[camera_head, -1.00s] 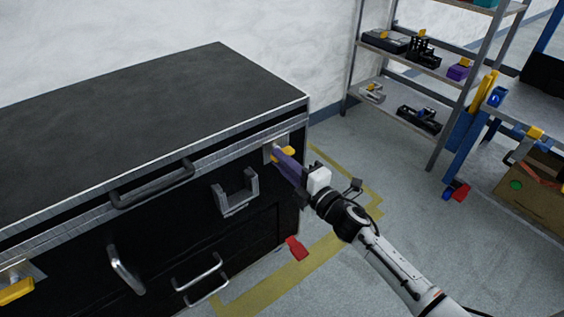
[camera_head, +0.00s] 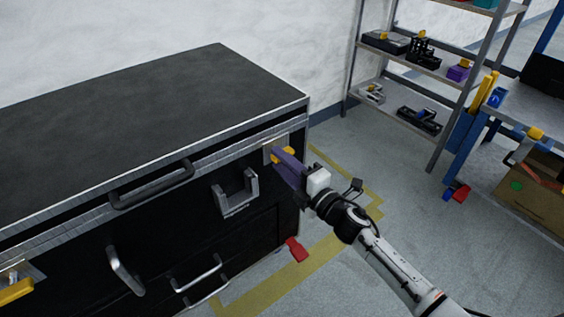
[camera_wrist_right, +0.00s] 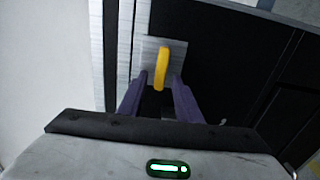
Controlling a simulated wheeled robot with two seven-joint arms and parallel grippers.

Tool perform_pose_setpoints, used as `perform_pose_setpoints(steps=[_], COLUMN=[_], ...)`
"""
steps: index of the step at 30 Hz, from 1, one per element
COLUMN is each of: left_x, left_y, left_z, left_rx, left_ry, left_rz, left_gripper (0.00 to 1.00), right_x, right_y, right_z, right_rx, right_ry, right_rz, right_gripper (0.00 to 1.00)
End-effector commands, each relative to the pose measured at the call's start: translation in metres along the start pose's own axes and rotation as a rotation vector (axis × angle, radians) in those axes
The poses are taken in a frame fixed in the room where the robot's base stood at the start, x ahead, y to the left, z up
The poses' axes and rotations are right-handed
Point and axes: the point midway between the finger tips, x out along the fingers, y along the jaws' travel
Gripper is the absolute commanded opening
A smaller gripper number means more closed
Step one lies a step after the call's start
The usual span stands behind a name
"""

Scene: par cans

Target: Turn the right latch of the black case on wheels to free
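The black case (camera_head: 150,115) fills the left of the head view. Its right latch, a yellow handle (camera_wrist_right: 161,66) on a silver plate (camera_wrist_right: 149,52), is near the right end of the front, just below the lid trim. In the head view the handle (camera_head: 288,151) is partly hidden by my purple fingers. My right gripper (camera_wrist_right: 160,84) is at the latch, one finger on each side of the handle, with narrow gaps showing in the wrist view. The left latch (camera_head: 16,290) has a yellow handle at the lower left. My left gripper is out of view.
Metal handles, including a lid handle (camera_head: 152,185) and a bracket handle (camera_head: 236,192), stick out from the case. A red tag-like thing (camera_head: 297,249) shows by its lower right. A shelf rack (camera_head: 420,65) stands at the back right.

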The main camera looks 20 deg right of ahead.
Motion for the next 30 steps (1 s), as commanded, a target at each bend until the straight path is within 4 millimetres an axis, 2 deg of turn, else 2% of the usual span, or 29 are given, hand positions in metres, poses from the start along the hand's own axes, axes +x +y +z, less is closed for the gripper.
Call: perform_pose_setpoints(steps=[5, 15, 21, 30], left_x=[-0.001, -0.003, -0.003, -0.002], left_y=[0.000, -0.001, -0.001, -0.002], left_z=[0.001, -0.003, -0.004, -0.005], left_rx=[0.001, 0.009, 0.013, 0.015], left_ry=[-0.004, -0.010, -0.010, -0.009], left_rz=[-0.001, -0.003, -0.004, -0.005], left_gripper=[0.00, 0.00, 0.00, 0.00], right_x=[-0.007, -0.070, -0.096, -0.103], right_y=[0.000, -0.001, -0.001, 0.000], right_z=[0.000, 0.000, 0.000, 0.000], right_rx=[0.001, 0.001, 0.002, 0.000], right_ry=[0.000, 0.000, -0.001, 0.000], right_rz=[0.000, -0.003, -0.002, 0.000], right_gripper=[0.31, 0.31, 0.31, 0.31])
